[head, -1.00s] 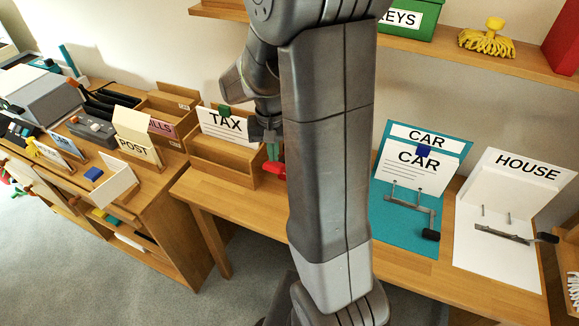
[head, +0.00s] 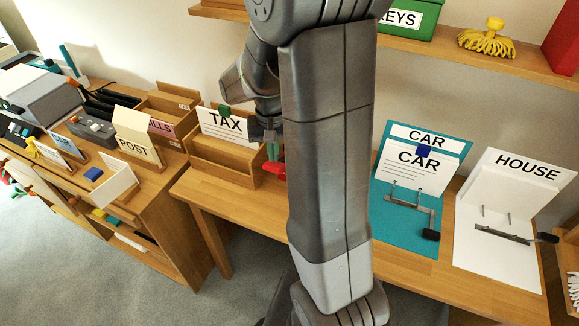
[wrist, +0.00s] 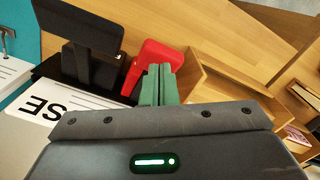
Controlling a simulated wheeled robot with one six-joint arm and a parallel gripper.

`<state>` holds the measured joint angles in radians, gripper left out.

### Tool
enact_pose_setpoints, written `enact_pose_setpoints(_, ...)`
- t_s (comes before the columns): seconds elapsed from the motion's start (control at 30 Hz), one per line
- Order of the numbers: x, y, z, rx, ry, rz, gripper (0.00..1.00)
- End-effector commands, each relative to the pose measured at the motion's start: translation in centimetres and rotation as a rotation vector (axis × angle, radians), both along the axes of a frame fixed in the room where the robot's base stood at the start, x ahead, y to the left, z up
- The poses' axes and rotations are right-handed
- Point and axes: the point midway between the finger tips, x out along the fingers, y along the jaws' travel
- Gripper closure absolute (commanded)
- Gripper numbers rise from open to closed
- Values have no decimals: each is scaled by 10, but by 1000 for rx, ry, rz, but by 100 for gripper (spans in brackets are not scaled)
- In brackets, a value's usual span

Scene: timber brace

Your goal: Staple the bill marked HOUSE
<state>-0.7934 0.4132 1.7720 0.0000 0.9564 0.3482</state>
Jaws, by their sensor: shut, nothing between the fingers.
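My gripper (wrist: 160,84) is shut and empty, its green fingers together; it also shows in the head view (head: 272,151). The fingers are right beside a red part (wrist: 150,60), which also shows in the head view (head: 274,169); whether they touch it I cannot tell. Next to the red part is a black device (wrist: 82,58), apparently the stapler, hidden behind my arm in the head view. A white sheet (wrist: 18,140) with the letters "SE" upside down, apparently the HOUSE bill, reaches the black device's base.
A white HOUSE folder (head: 496,258) with a metal fastener lies open at right. The teal CAR folder (head: 405,231) holds a CAR sheet (head: 416,166). A wooden holder (head: 222,158) with a TAX sheet (head: 229,127) stands left of the gripper, close to it.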

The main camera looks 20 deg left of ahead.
Motion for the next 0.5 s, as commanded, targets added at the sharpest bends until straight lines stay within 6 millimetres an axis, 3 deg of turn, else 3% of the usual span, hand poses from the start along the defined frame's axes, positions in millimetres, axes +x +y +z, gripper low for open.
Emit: enact_pose_setpoints(0.5,0,0,-8,0,1,0,100)
